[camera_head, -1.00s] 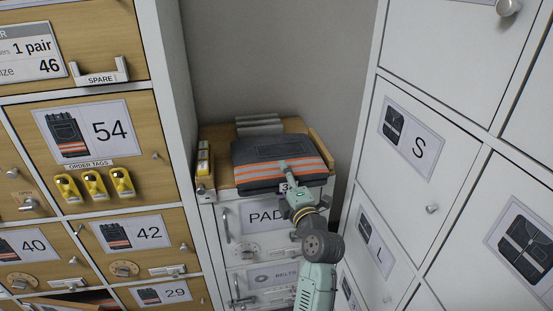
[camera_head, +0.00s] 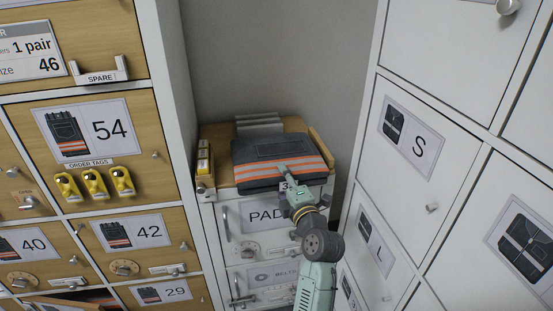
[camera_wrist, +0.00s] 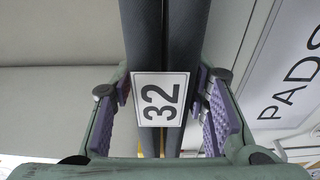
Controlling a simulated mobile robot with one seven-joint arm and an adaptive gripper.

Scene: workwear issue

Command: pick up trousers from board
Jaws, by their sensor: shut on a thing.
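The folded dark trousers (camera_head: 265,150) with orange and grey reflective bands lie over the wooden board (camera_head: 222,131) on top of the low cabinet. My gripper (camera_head: 286,176) is at their front edge and shut on them. In the wrist view the dark folded trousers (camera_wrist: 183,45) run up between the purple finger pads of my gripper (camera_wrist: 166,105). A white tag marked 32 (camera_wrist: 160,99) hangs on the front of the fold. Whether the trousers are clear of the board cannot be told.
The low cabinet (camera_head: 232,220) has drawers marked PADS and BELTS. Grey slats (camera_head: 258,125) stand behind the trousers, and a box of yellow items (camera_head: 204,160) is at their left. Tall lockers (camera_head: 420,150) close in on the right, wooden drawers (camera_head: 95,130) on the left.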

